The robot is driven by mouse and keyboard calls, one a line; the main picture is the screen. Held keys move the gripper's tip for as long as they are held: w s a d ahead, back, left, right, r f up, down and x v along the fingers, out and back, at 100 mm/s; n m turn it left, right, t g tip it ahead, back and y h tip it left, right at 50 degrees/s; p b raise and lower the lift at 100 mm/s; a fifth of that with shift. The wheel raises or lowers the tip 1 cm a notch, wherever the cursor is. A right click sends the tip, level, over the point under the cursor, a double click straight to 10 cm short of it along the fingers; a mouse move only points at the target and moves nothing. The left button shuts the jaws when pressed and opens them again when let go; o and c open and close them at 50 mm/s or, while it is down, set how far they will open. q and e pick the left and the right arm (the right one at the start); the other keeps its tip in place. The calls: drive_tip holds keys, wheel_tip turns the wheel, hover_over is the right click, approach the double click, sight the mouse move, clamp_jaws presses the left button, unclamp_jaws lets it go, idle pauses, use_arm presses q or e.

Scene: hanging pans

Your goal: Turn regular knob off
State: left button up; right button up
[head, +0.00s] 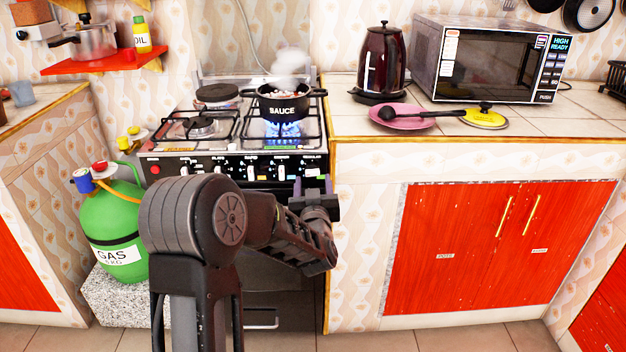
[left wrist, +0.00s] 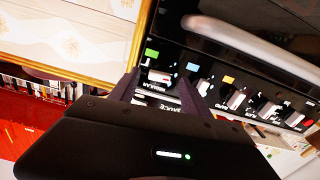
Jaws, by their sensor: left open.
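The regular knob (left wrist: 158,75) is a pale knob on the black stove front panel, below a green label, at the end of the knob row in the left wrist view. My left gripper (left wrist: 161,80) is open, with its fingers on either side of this knob. I cannot tell whether they touch it. In the head view my left gripper (head: 313,184) is at the right end of the stove panel and largely covers the knob. My right gripper is not in view.
A black pot marked SAUCE (head: 285,105) steams over blue flames (head: 283,130) on the stove. Other knobs (left wrist: 236,100) sit close beside the regular one. The oven handle (left wrist: 250,45) runs along the panel. A green gas bottle (head: 110,230) stands at left.

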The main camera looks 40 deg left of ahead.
sight(312, 171)
use_arm(q)
drive_tip(key=shift+x, duration=1.4)
clamp_jaws()
